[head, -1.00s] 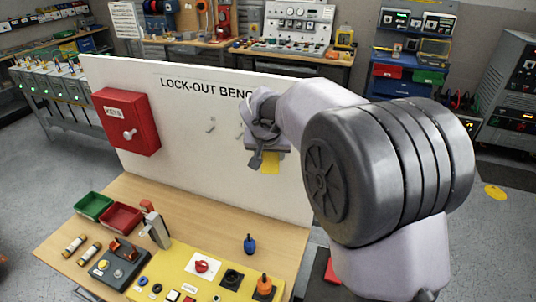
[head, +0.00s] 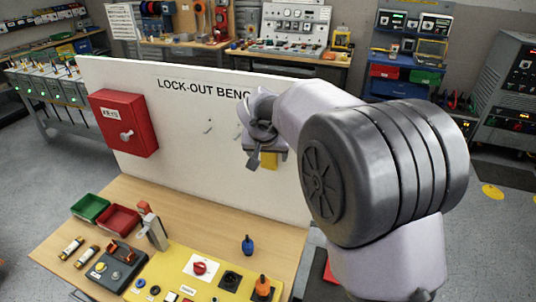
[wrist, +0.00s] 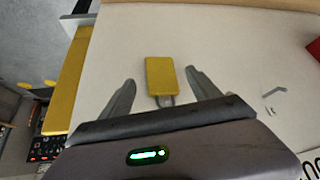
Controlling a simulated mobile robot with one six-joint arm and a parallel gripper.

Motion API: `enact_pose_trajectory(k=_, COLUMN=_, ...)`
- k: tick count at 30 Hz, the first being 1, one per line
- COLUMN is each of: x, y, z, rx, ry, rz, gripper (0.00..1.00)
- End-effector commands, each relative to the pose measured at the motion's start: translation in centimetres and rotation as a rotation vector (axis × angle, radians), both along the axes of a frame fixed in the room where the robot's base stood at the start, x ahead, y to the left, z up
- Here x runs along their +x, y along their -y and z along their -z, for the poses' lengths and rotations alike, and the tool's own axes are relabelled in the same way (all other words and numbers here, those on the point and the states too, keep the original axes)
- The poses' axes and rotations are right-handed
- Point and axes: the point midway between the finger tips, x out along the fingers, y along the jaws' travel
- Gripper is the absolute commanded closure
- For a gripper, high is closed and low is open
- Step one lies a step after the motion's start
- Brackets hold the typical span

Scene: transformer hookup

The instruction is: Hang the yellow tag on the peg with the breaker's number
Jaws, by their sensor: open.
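The yellow tag (wrist: 160,76) is in front of the white board in the wrist view, with a short grey piece at its lower edge. My gripper (wrist: 160,88) is open, with one finger on each side of the tag and a visible gap to both. In the head view my gripper (head: 262,160) is at the board's right part and the tag (head: 269,161) shows just below it. A small peg (head: 209,126) stands out from the board to the left; a bent metal peg (wrist: 273,91) shows right of the tag in the wrist view. I cannot read any peg numbers. Whether the tag hangs on a peg is hidden.
The white board (head: 180,170) stands on a wooden bench. A red key box (head: 124,122) is fixed at its left. A yellow panel (head: 210,285) with switches, a blue-handled item (head: 247,245), and green (head: 90,208) and red (head: 119,219) trays occupy the bench.

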Motion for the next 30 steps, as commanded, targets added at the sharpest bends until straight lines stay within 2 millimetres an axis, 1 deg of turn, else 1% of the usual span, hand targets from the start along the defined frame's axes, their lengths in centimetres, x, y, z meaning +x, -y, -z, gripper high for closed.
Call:
enact_pose_trajectory(k=2, x=0.0, y=0.0, z=-0.1, rx=0.000, ry=0.000, rz=0.000, gripper=0.28)
enact_pose_trajectory(k=5, x=-0.5, y=-0.1, z=-0.9, rx=0.001, ry=0.002, rz=-0.001, gripper=0.28)
enact_pose_trajectory(k=8, x=-1.7, y=-0.3, z=-2.9, rx=0.001, ry=0.002, rz=-0.001, gripper=0.28)
enact_pose_trajectory(k=15, x=-5.9, y=-0.8, z=-9.5, rx=0.001, ry=0.004, rz=-0.001, gripper=0.28)
enact_pose_trajectory(k=18, x=-7.4, y=-1.0, z=-11.7, rx=0.001, ry=0.003, rz=-0.001, gripper=0.28)
enact_pose_trajectory(k=21, x=-8.6, y=-1.2, z=-13.3, rx=0.001, ry=0.002, rz=-0.001, gripper=0.28)
enact_pose_trajectory(k=24, x=-9.2, y=-1.2, z=-14.2, rx=0.000, ry=0.001, rz=0.000, gripper=0.28)
enact_pose_trajectory(k=26, x=-9.8, y=-0.9, z=-14.3, rx=0.004, ry=-0.001, rz=0.002, gripper=0.28)
enact_pose_trajectory(k=28, x=-11.9, y=0.6, z=-13.3, rx=0.027, ry=-0.014, rz=0.016, gripper=0.28)
enact_pose_trajectory(k=29, x=-13.4, y=1.6, z=-12.5, rx=0.044, ry=-0.022, rz=0.025, gripper=0.28)
enact_pose_trajectory(k=30, x=-16.1, y=3.1, z=-11.0, rx=0.074, ry=-0.037, rz=0.041, gripper=0.28)
